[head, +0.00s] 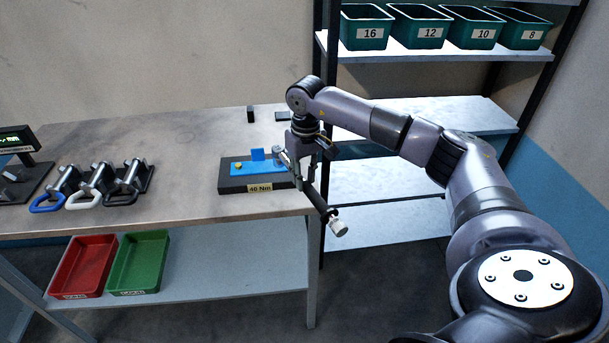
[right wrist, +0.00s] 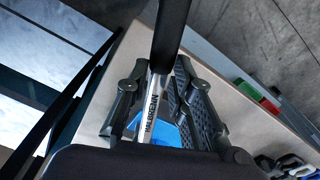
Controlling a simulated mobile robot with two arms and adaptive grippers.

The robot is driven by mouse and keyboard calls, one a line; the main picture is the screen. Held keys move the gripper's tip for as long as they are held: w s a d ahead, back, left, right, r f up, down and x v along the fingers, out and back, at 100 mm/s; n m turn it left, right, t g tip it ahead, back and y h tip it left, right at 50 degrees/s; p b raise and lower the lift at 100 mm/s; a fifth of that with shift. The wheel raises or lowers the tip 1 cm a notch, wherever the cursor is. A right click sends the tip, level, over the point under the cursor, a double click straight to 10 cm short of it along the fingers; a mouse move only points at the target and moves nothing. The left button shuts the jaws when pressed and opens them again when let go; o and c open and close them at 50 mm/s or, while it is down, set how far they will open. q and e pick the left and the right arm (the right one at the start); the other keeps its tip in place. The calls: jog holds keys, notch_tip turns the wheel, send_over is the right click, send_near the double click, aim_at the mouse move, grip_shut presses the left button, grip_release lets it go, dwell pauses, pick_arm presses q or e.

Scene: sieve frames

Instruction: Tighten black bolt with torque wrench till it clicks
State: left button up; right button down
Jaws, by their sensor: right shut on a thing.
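My right gripper (head: 309,165) is shut on the torque wrench (head: 322,205). The wrench's dark handle slants down to the right past the table's edge and ends in a silver knob. In the right wrist view, the gripper's fingers (right wrist: 158,100) stand on either side of the silver, lettered shaft, with the wrench's black handle (right wrist: 172,30) above. The wrench head is at the right part of a blue plate (head: 243,168) on a black block (head: 233,186) labelled 40 Nm. The black bolt cannot be made out; the head and gripper cover that spot. My left gripper is out of view.
A red tray (head: 82,265) and a green tray (head: 140,262) are on the lower shelf.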

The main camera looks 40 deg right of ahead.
jog(key=shift+a, duration=0.2)
jog(key=shift+w+a+m, duration=0.1)
jog(key=shift+a+m, duration=0.3)
jog(key=shift+a, duration=0.2)
jog(key=shift+w+a+m, duration=0.25)
jog(key=shift+a+m, duration=0.25)
jog(key=shift+a, duration=0.05)
jog(key=shift+w+a, duration=0.1)
dwell(0.5)
jog(key=shift+w+a+m, duration=0.2)
jog(key=shift+a+m, duration=0.25)
jog(key=shift+m, duration=0.05)
jog(key=shift+a+r, duration=0.1)
